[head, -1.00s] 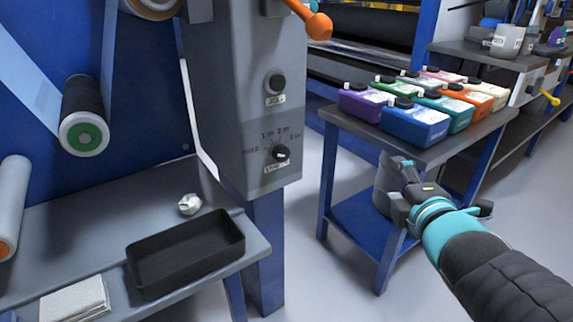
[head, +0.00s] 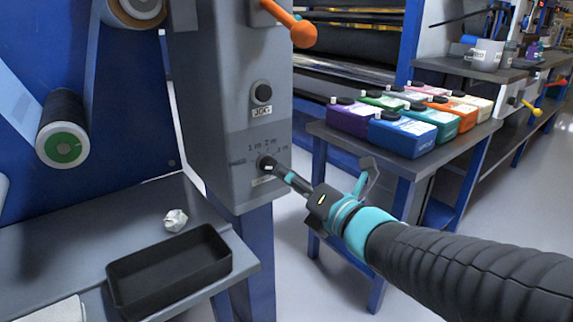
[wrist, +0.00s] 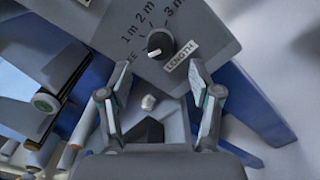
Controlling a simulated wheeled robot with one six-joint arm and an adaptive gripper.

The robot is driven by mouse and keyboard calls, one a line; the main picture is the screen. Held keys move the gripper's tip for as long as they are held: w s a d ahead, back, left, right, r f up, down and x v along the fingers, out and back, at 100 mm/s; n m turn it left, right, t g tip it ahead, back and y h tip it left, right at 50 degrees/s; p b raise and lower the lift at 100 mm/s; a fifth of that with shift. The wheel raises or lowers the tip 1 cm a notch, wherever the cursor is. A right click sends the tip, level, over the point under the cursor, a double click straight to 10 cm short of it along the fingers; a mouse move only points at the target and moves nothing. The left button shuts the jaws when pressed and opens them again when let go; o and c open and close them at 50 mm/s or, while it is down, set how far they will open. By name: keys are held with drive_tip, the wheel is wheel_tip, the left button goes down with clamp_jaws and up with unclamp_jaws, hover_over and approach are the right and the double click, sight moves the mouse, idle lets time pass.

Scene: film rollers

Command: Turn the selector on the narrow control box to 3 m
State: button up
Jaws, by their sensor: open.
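The narrow grey control box (head: 232,90) stands left of centre in the head view. Its selector is a dark round knob (head: 266,164) low on the front face, with 1 m, 2 m and 3 m marked around it. In the wrist view the knob (wrist: 160,43) shows a white mark on its lower left side, away from the 3 m label; the exact setting is hard to read. A LENGTH label (wrist: 182,56) sits below it. My gripper (wrist: 152,78) is open and empty, with the knob ahead, beyond its fingertips. In the head view my gripper (head: 327,174) is right of the knob.
A black JOG knob (head: 261,93) and an orange-ended lever (head: 303,34) are above the selector. A black tray (head: 168,271) lies on the lower left shelf. A table with several coloured bottles (head: 403,133) stands behind my arm.

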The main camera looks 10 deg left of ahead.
sight(273, 167)
drive_tip(key=x, duration=0.6)
drive_tip(key=shift+w+a, duration=0.25)
drive_tip(key=shift+a, duration=0.05)
drive_tip(key=c, duration=1.1)
